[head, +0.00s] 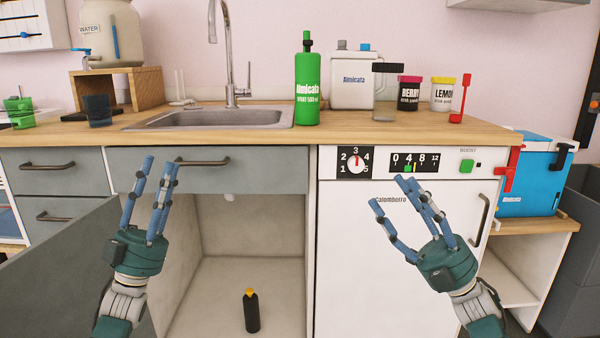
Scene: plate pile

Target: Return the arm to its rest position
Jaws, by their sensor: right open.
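My right gripper (389,192) is raised in front of the white dishwasher (350,260). Its fingers are spread and empty. Both grippers point upward, and both forearms come up from the bottom of the view. No plate is in view.
The cupboard door (60,275) stands open at the left, and a black bottle (251,312) stands inside. A blue cooler (535,180) stands at the right.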

